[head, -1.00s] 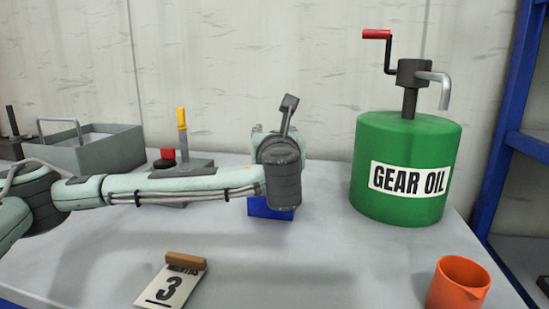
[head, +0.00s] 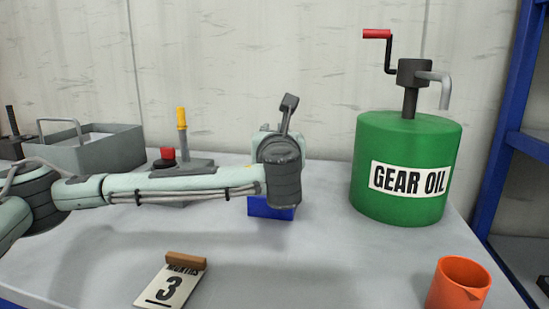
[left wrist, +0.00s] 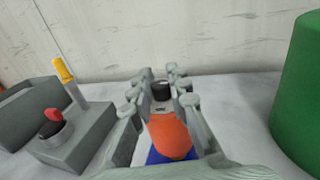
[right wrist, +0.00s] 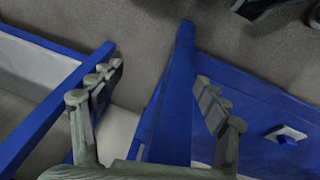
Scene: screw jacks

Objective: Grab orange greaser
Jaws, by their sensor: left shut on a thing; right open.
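The orange greaser (left wrist: 170,136) with a dark top stands between the fingers of my left gripper (left wrist: 158,84) in the left wrist view. The gripper is shut on it. A blue block (left wrist: 158,157) shows below the greaser; whether they touch is unclear. In the head view the blue block (head: 270,208) shows under my left wrist, and the arm hides the greaser. My right gripper (right wrist: 160,75) is open and empty in the right wrist view, over blue frames and a grey floor.
A green gear oil drum (head: 402,160) stands right of my left wrist. An orange cup (head: 458,284) is at the front right. A grey box with a yellow-handled lever (head: 182,135), a grey tray (head: 100,150) and a month card (head: 172,284) are also on the table (head: 330,265).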

